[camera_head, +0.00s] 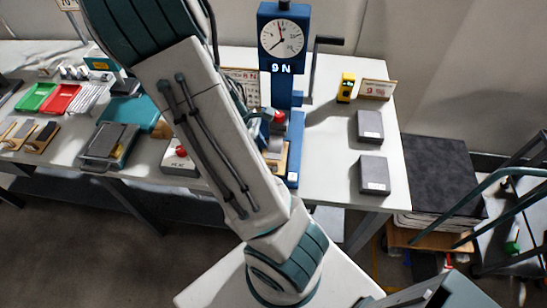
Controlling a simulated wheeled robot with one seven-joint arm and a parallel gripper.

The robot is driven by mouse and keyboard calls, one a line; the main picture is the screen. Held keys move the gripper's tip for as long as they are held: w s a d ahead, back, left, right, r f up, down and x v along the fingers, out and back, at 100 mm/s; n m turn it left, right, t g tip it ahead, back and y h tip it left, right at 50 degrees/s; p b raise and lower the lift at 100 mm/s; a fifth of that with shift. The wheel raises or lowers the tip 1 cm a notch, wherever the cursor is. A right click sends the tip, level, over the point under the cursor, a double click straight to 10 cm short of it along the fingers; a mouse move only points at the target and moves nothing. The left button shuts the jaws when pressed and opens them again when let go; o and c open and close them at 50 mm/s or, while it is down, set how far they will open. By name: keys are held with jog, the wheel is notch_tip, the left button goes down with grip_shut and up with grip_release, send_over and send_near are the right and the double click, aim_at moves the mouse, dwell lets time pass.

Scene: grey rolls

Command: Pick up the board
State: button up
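Which thing the task calls the board is not certain. A small tan wooden piece with a dark top (42,137) lies at the left end of the white table, with a similar one beside it. Another tan, board-like piece (280,162) shows at the foot of the blue gauge stand, partly hidden behind my arm. My arm rises across the middle of the view and covers part of the table. I cannot make out my gripper's fingers, nor whether they hold anything.
A blue stand with a round dial (283,38) stands on the white table (330,160). Two grey blocks (374,174) and a yellow item (346,87) lie to its right. Green (36,97) and red (62,98) trays are at left. A dark-topped stack (440,175) stands right of the table.

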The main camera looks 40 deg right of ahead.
aim_at(274, 154)
jog(key=shift+x, duration=3.8)
jog(key=shift+w+d, duration=0.1)
jog(key=shift+d, duration=0.05)
grip_shut()
